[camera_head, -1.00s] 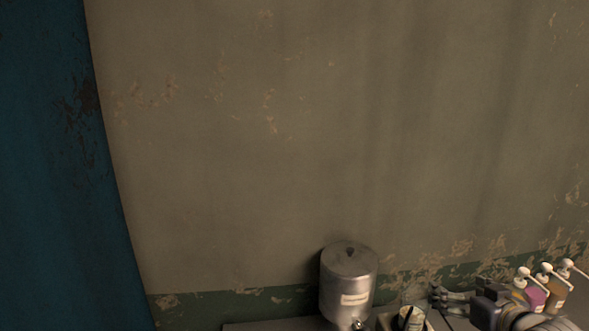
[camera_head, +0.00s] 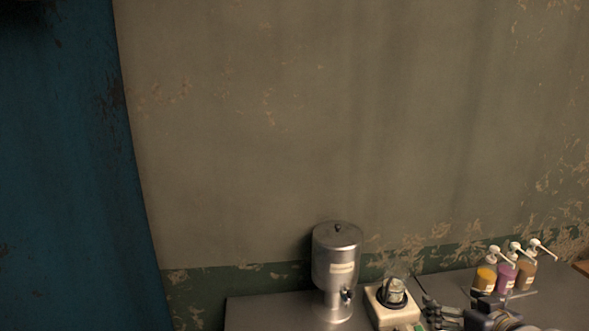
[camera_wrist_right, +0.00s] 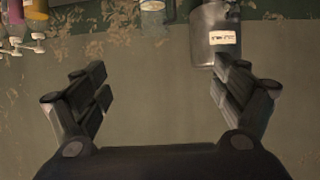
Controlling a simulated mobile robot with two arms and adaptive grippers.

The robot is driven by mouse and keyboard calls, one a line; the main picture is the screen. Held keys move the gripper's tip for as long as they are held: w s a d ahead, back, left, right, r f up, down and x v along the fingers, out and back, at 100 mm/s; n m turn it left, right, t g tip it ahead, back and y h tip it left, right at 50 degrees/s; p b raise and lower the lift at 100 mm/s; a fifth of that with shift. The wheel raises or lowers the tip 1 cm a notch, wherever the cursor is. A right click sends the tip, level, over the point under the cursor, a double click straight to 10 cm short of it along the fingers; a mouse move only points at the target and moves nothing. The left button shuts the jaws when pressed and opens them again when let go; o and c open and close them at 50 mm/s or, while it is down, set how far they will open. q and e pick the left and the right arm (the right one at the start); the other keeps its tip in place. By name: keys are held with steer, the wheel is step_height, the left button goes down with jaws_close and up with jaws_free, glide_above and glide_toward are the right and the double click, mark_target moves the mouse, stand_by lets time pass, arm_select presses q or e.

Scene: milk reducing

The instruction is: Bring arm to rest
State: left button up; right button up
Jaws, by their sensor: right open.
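My right gripper (camera_head: 432,312) is at the lower right of the head view, over the counter and just right of the hot plate. In the right wrist view the right gripper (camera_wrist_right: 160,95) is open, its two dark fingers wide apart with nothing between them. My right arm comes in from the bottom right of the head view. My left gripper is not in view.
A metal dispenser (camera_head: 336,268) with a tap stands on the grey counter (camera_head: 262,312). A beige hot plate (camera_head: 378,308) beside it bears a small metal-and-glass vessel (camera_head: 393,290). Yellow (camera_head: 484,281), purple (camera_head: 505,277) and brown (camera_head: 526,273) pump bottles stand at right. A wall is behind.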

steer(key=s+a+f+g, duration=0.2)
steer(key=s+a+f, duration=0.2)
steer(key=f, duration=0.4)
steer(key=s+a+f+g, duration=0.2)
steer(key=s+a+f, duration=0.15)
steer(key=s, duration=0.55)
steer(key=s+a+f+g+h, duration=0.1)
steer(key=s+a+f+g, duration=0.3)
steer(key=s, duration=0.5)
steer(key=s+a+f+g, duration=0.1)
steer(key=s+a+f, duration=0.3)
steer(key=s, duration=0.5)
step_height(320, 180, down, 34)
steer(key=s+d+n+g+b, duration=0.1)
steer(key=s+d+g+b, duration=0.1)
steer(key=b, duration=0.4)
arm_select(q)
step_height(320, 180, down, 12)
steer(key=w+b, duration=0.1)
steer(key=b, duration=0.4)
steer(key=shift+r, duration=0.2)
arm_select(e)
steer(key=s+d+f+g, duration=0.1)
steer(key=s+d+f, duration=0.1)
steer(key=s+f, duration=1.4)
step_height(320, 180, down, 5)
steer(key=shift+s+d+r, duration=0.2)
steer(key=shift+s+d, duration=0.05)
steer(key=shift+s, duration=0.15)
